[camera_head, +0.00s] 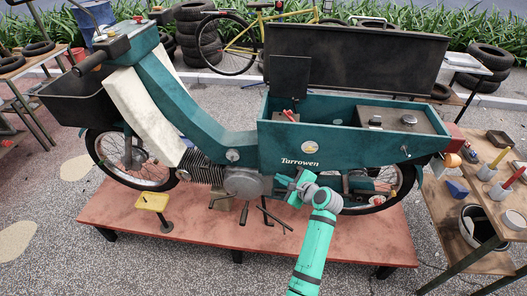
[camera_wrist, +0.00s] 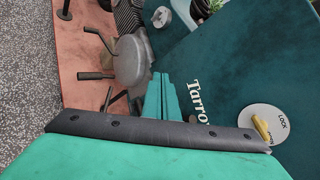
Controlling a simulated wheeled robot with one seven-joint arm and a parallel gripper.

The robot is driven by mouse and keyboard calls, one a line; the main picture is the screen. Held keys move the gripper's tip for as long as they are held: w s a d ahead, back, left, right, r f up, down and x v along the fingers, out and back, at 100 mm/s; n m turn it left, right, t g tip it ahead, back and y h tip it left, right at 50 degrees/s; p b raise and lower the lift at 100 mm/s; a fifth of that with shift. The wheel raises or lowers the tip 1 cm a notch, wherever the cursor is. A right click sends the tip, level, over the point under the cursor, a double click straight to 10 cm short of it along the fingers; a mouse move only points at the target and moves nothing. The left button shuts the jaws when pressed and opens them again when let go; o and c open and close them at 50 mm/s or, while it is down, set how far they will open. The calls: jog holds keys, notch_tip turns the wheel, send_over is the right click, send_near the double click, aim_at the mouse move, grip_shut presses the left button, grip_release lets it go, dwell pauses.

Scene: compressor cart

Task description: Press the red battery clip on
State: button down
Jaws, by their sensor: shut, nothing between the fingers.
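A small red piece (camera_head: 290,115) shows inside the left end of the teal cargo box (camera_head: 330,150) on the motorbike. It may be the red battery clip, but it is too small to tell how it sits. The battery itself cannot be made out. My gripper (camera_head: 285,182) is outside the box, in front of its side wall and below the red piece. In the wrist view my gripper (camera_wrist: 161,97) has its teal fingers together with nothing between them. The wrist view shows the side wall (camera_wrist: 235,70) with its lettering and a round lock, but no red clip.
The box's dark lid (camera_head: 360,60) and a smaller flap (camera_head: 290,76) stand open behind. The bike stands on a red platform (camera_head: 200,238); a yellow-topped stand (camera_head: 152,202) is at left. A tool-laden table (camera_head: 455,222) is close at right. The box's front rim is between gripper and interior.

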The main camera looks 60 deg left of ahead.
jog(key=w+d+f+t+h, duration=0.1)
jog(key=d+f+t, duration=0.2)
jog(key=d+f, duration=0.45)
jog(key=d+f+t, duration=0.3)
jog(key=d+f, duration=0.2)
jog(key=d, duration=0.5)
jog(key=s+d+f+n+t+h, duration=0.1)
jog(key=s+d+f+t+h, duration=0.15)
jog(key=d, duration=0.65)
jog(key=s+d+f+t+h, duration=0.1)
jog(key=s+d+t+h, duration=0.2)
jog(key=d, duration=0.6)
jog(key=s+d+r+n+t+h, duration=0.1)
jog(key=s+d+r+n+h, duration=0.15)
jog(key=s+d, duration=0.4)
jog(key=s+d+r+n+t+h, duration=0.1)
jog(key=s+d+r+t, duration=0.15)
jog(key=s+d, duration=0.4)
jog(key=s+d+r+n+t+h, duration=0.1)
jog(key=s+d+r+n, duration=0.3)
jog(key=s+d+r, duration=0.4)
notch_tip(320, 180, up, 6)
jog(key=shift+f+n+h, duration=0.25)
jog(key=shift+n+h, duration=0.1)
jog(key=shift+h, duration=0.35)
jog(key=shift+s, duration=0.1)
